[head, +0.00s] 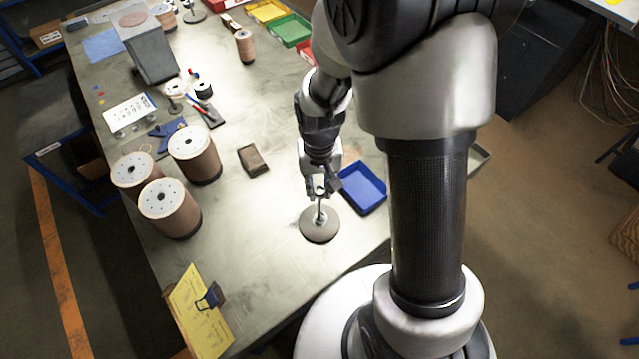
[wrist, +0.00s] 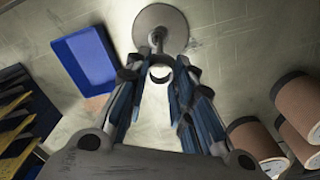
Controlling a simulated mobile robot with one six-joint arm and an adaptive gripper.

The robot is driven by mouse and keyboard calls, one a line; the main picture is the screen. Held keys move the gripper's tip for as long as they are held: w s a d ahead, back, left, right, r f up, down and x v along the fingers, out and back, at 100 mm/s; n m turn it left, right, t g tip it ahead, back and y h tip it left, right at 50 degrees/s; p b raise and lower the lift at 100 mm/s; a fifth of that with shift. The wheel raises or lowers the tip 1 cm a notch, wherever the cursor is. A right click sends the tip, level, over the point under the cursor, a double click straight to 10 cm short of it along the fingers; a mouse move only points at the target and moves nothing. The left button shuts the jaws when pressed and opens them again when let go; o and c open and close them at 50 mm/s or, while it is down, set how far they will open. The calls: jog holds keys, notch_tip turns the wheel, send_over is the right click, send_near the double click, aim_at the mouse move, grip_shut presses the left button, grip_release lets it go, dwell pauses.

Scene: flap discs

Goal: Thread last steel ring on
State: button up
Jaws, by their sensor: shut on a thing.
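A stand with a round brown-grey base (head: 319,228) and a short upright post (head: 320,208) is on the table below my gripper. In the wrist view the round base (wrist: 160,17) is at the top centre, with the post (wrist: 157,41) pointing toward my fingers. My gripper (head: 321,188) is over the post, and in the wrist view its fingertips (wrist: 160,70) are shut on a small steel ring (wrist: 160,80). The ring is close to the post's tip. I cannot tell whether it is around the tip or just above it.
A blue tray (head: 362,190) is right beside the stand. A dark brown block (head: 252,160) and large spools (head: 170,207) are to the left. A yellow clipboard (head: 200,312) is at the front edge. Bare table lies between the spools and the stand.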

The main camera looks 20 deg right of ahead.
aim_at(320, 211)
jog(key=shift+f+b, duration=1)
jog(key=shift+f, duration=0.25)
jog(key=shift+f+b, duration=4)
jog(key=shift+f, duration=1)
jog(key=shift+o, duration=1.4)
jog(key=o, duration=0.5)
notch_tip(320, 211, up, 12)
jog(key=shift+r, duration=0.1)
